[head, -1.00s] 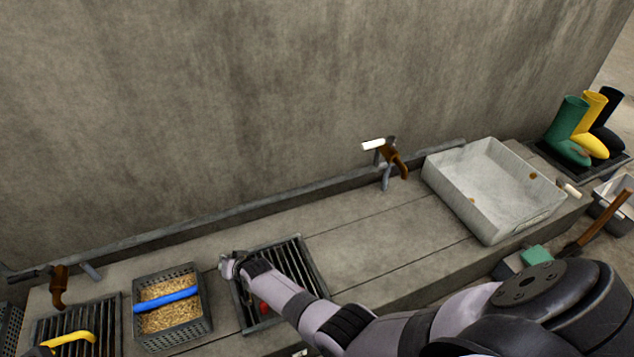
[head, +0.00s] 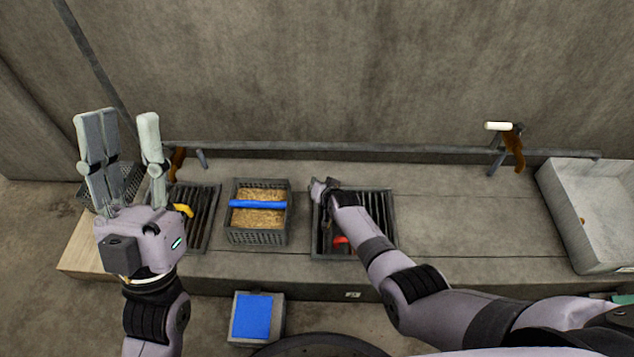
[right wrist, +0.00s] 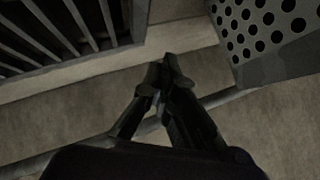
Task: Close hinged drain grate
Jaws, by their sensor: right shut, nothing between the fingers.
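A dark barred grate with a red handle (head: 341,242) lies in the counter; its frame (head: 392,220) shows on the right, and my right arm covers part of it. It looks flat, but I cannot tell if it is fully seated. A second grate (head: 205,222) with a yellow handle (head: 184,210) lies further left and also looks flat. My right gripper (head: 318,187) is at the back left corner of the red-handled grate. In the right wrist view its fingers (right wrist: 166,70) are shut and empty, beside a grate (right wrist: 62,35). My left gripper (head: 122,120) is raised, open and empty.
A grey crate (head: 257,237) of grain with a blue bar (head: 258,204) stands between the grates. A perforated wall (right wrist: 262,35) is close to my right fingers. A blue-topped box (head: 253,318) is in front.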

